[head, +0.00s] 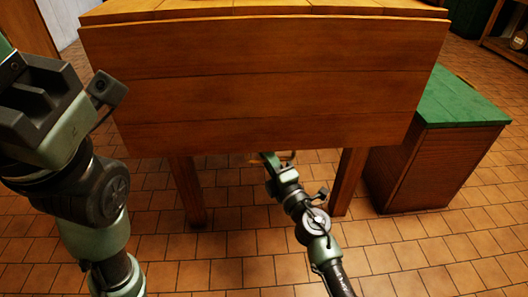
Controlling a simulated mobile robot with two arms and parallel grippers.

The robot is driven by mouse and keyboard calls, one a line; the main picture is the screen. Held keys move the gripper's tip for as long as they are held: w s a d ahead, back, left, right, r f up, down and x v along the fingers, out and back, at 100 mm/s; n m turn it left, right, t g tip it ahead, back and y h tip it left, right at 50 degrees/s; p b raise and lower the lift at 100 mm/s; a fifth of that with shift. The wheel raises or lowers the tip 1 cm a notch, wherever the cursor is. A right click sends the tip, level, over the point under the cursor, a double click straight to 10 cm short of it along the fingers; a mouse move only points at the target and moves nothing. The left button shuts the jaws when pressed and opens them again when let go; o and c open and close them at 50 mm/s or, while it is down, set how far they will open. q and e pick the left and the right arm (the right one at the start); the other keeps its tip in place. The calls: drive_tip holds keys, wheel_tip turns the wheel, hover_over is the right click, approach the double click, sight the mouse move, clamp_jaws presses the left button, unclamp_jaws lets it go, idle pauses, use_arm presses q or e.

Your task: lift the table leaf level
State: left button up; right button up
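The wooden table leaf (265,85) hangs down from the front of the table (260,10), its broad planked face toward me. Its lower edge is above the floor, in front of the table legs. My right gripper (272,160) is just under the middle of that lower edge, by a small brass-coloured piece (287,156). The leaf partly hides the fingertips, so I cannot tell whether they touch or grip anything. My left gripper (32,95) is raised at the left edge of the view, apart from the leaf. Its fingers are not clear.
A wooden box with a green top (460,100) stands close to the table's right side. Two table legs (187,190) (348,180) show under the leaf. The tiled floor (245,245) in front is clear. A shelf (505,48) stands at the far right.

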drive_tip(key=shift+w+a, duration=0.1)
drive_tip(key=shift+w, duration=0.25)
clamp_jaws()
idle(1.2)
